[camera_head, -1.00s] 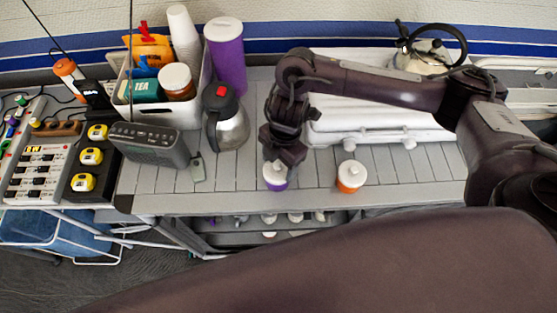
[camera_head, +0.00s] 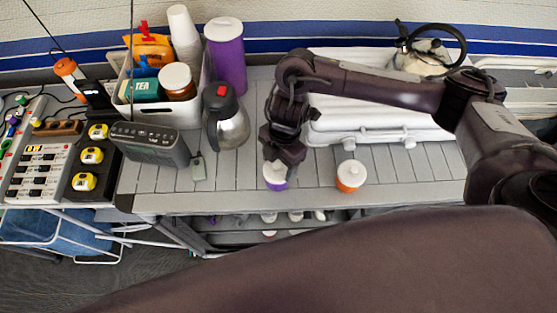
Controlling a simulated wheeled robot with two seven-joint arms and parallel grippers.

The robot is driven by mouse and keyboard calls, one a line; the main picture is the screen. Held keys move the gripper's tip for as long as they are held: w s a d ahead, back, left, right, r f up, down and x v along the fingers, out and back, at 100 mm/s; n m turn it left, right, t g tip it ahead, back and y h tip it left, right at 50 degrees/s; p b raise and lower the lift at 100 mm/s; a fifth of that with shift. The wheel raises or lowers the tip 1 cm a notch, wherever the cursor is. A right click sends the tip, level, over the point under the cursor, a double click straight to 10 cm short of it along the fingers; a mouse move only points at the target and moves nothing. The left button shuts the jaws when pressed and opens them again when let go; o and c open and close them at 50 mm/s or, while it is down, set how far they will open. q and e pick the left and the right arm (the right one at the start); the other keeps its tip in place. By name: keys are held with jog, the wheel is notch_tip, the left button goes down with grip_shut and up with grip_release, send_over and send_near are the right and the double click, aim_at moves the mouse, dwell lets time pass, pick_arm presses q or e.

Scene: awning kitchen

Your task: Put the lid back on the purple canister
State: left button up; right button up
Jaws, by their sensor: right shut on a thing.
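The small purple canister (camera_head: 276,185) stands on the grey slatted table near its front edge. Its white lid (camera_head: 274,170) shows at the canister's top, directly under my right gripper (camera_head: 276,162). My right gripper points down and is shut on the lid; the fingertips partly cover it. From above I cannot tell whether the lid is fully seated or just above the rim. My left gripper is not in view.
An orange canister (camera_head: 351,180) with a white lid stands to the right. A steel jug (camera_head: 227,122), a radio (camera_head: 150,144) and a tall purple tumbler (camera_head: 226,62) are at left. A white case (camera_head: 380,125) lies behind. Bare slats lie between the canisters.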

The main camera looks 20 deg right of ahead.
jog(key=o, duration=1.2)
jog(key=shift+o, duration=0.2)
jog(key=shift+r+p, duration=3.45)
jog(key=shift+r, duration=0.1)
grip_shut()
